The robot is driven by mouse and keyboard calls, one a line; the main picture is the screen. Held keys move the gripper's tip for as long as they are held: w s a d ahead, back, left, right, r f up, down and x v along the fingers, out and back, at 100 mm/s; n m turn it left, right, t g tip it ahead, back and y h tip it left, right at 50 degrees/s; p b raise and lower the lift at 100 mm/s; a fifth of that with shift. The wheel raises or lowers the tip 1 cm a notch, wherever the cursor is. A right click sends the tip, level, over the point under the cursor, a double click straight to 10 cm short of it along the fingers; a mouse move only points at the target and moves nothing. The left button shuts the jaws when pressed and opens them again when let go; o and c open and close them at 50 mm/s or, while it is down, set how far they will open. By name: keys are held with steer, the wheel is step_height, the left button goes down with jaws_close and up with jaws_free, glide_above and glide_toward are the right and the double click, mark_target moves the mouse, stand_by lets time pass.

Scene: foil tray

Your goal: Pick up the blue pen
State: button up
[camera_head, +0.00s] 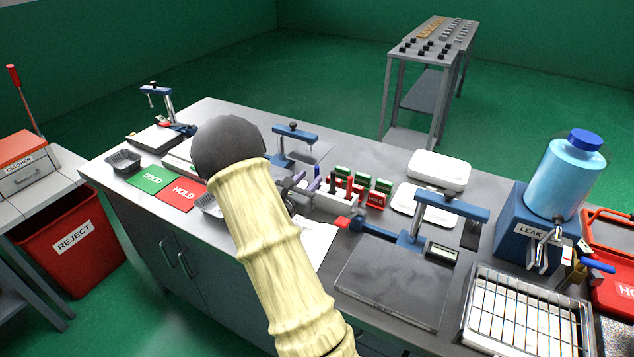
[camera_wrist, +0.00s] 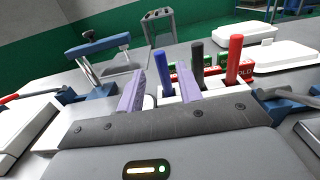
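The blue pen (camera_head: 317,172) stands upright in a white holder (camera_head: 326,203), beside a black pen (camera_head: 332,181) and a red pen (camera_head: 349,188). My gripper (camera_head: 300,183) is open and empty, just left of the blue pen in the head view. In the wrist view the blue pen (camera_wrist: 162,72) shows in the gap between my two purple fingers (camera_wrist: 160,85), seemingly a little beyond their tips. The black pen (camera_wrist: 196,62) and red pen (camera_wrist: 234,60) stand right of the fingers. The blue pen's lower end is hidden in the holder.
Green and red HOLD blocks (camera_head: 376,195) stand behind the pens. A blue clamp fixture (camera_head: 295,135) is at the back left and another (camera_head: 437,203) at the right. White lidded boxes (camera_head: 439,170) lie to the right. My arm hides part of the table.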

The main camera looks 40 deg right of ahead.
mark_target(317, 171)
steer(key=p+x, duration=0.1)
steer(key=x, duration=0.4)
steer(key=shift+s+r, duration=0.1)
steer(key=shift+s, duration=0.1)
jaws_close()
